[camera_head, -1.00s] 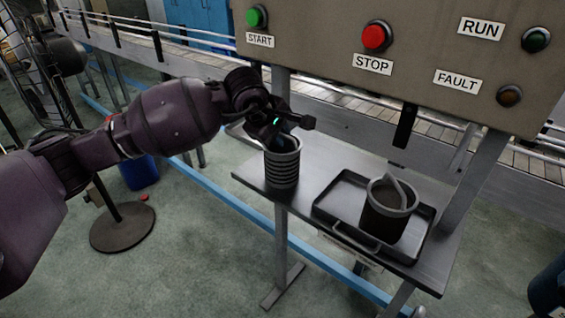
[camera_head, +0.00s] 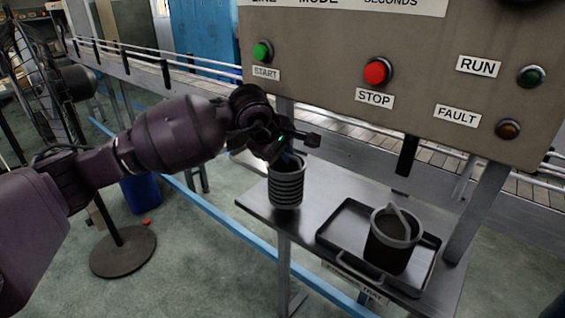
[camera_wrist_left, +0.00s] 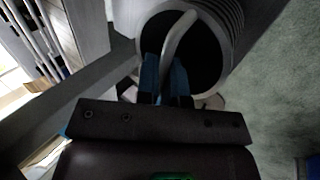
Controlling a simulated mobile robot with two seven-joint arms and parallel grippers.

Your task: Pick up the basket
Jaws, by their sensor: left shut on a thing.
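A grey ribbed round basket (camera_head: 286,187) is at the left end of the metal shelf. My left gripper (camera_head: 288,157) is above its rim, coming in from the left. In the left wrist view, the blue fingers (camera_wrist_left: 165,75) are shut on the basket's grey curved handle (camera_wrist_left: 178,35). The basket's dark open mouth (camera_wrist_left: 205,55) is beyond the fingers. The basket looks upright; I cannot tell whether its base touches the shelf. A second dark pot (camera_head: 392,245) with a raised handle stands in a tray to the right. My right gripper is not in view.
The metal shelf (camera_head: 310,212) holds a dark tray (camera_head: 340,229). A control panel (camera_head: 320,75) with buttons overhangs the back. A conveyor (camera_head: 200,91) runs behind, and a fan stand base (camera_head: 123,252) is on the floor at left.

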